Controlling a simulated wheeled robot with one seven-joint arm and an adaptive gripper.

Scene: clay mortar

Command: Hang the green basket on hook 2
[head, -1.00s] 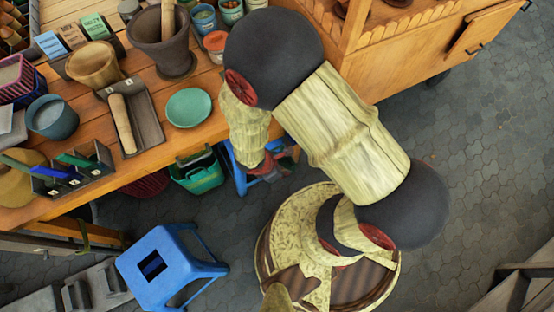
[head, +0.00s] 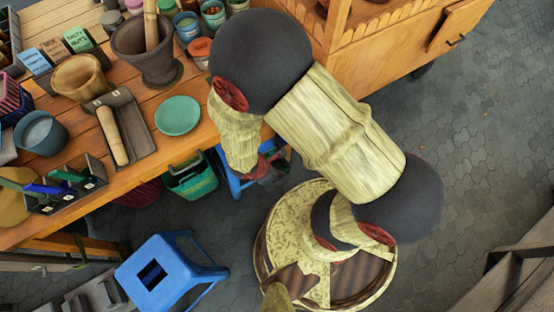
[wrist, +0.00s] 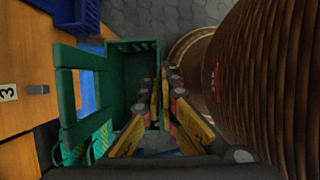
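The green basket (head: 190,178) is below the front edge of the wooden table in the head view. In the wrist view the green basket (wrist: 128,52) fills the left middle, with its handle frame toward the left. What bears it is unclear. My gripper (wrist: 160,88) has its fingers parted by a narrow gap, with the left finger overlapping the basket's right edge. I cannot tell whether they touch. In the head view my gripper (head: 268,172) is right of the basket, partly hidden by my arm. A hook (wrist: 38,89) beside a label "3" is on the wood; no label 2 is visible.
A blue stool (head: 168,275) stands on the paving at lower left. A blue basket (wrist: 75,15) is at the wrist view's top left. The table holds a green plate (head: 178,115), a mortar (head: 146,52) and jars. Paving at right is open.

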